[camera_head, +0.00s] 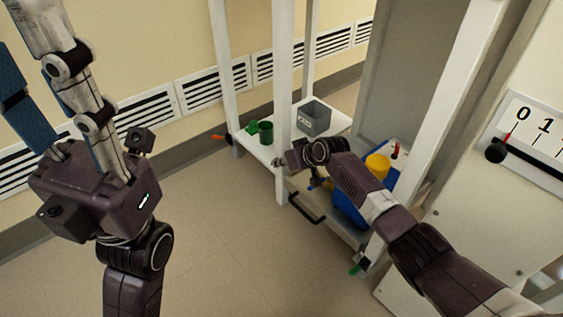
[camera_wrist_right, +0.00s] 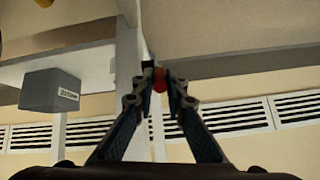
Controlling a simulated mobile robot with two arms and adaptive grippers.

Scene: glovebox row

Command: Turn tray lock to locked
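My right gripper (camera_head: 284,161) is at the front post of the white shelf unit (camera_head: 283,90), largely hidden behind its own wrist. In the right wrist view its fingertips (camera_wrist_right: 160,78) are close together, with a narrow gap. A red round knob (camera_wrist_right: 159,82) shows in that gap; I cannot tell whether the fingers touch it or it lies beyond them. A small red-orange handle (camera_head: 221,138) shows at the left post in the head view. I cannot tell which part is the tray lock. My left gripper (camera_head: 25,65) is raised at the left, fingers apart, tips partly cut off.
Green cups (camera_head: 263,131) and a grey box (camera_head: 313,118) stand on the white shelf. Below are a black bar handle (camera_head: 306,208), a blue bin (camera_head: 350,212), a yellow cylinder (camera_head: 377,165) and a green handle (camera_head: 359,266). A numbered panel (camera_head: 540,140) is at right. The floor at centre is clear.

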